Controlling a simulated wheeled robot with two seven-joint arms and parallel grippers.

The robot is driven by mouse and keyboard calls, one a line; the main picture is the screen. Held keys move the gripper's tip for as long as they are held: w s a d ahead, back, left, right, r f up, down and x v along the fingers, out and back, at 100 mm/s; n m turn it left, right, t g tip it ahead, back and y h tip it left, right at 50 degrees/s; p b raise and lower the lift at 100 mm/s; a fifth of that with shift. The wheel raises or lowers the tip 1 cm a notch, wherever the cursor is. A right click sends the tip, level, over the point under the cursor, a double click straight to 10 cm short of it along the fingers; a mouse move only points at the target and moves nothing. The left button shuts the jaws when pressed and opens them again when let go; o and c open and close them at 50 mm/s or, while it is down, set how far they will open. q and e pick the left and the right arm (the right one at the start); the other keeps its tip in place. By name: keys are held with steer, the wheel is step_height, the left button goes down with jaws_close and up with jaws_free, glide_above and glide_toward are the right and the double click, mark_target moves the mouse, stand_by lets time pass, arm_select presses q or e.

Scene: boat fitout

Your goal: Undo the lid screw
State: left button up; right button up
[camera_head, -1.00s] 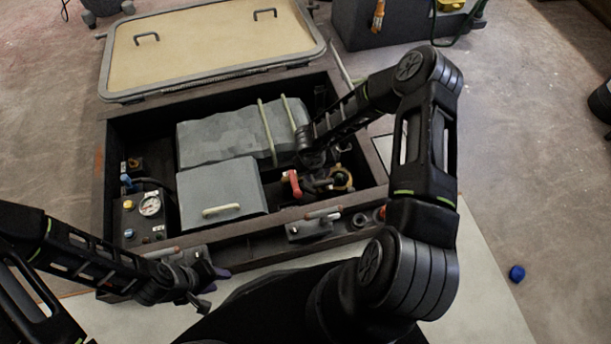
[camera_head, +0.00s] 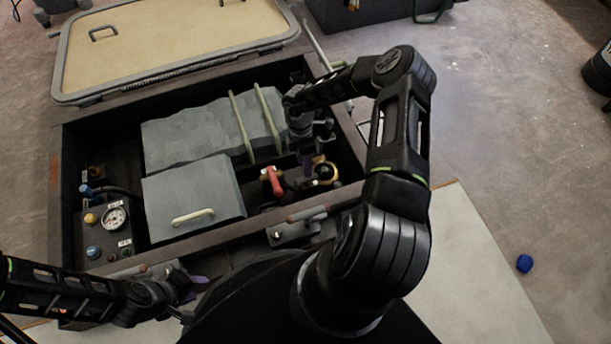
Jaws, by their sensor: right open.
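A round fitting with a brass-coloured ring (camera_head: 326,173) sits at the right end of the open locker, beside a red-handled valve (camera_head: 272,181). I cannot make out a separate lid screw on it; my gripper partly covers the area. My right gripper (camera_head: 309,168) points down just left of and above the ring, open, with nothing visible between its fingers. I cannot tell whether it touches the fitting. My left gripper (camera_head: 196,287) is low, outside the locker's front edge, away from the fitting. Its jaws are too dark and small to read.
The locker's dark frame (camera_head: 57,190) surrounds grey boxes (camera_head: 190,195) and a gauge panel (camera_head: 100,235). Its beige hatch lid (camera_head: 170,45) lies open behind. Latches (camera_head: 300,226) stand on the front edge. A blue object (camera_head: 524,263) lies on clear floor at right.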

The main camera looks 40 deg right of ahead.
mark_target(306, 181)
steer(key=f, duration=0.2)
steer(key=f+b, duration=0.1)
steer(key=f, duration=0.1)
steer(key=s+f+b, duration=0.1)
steer(key=f, duration=0.1)
steer(key=shift+a+f, duration=0.15)
steer(key=shift+s, duration=0.1)
jaws_close()
stand_by(0.3)
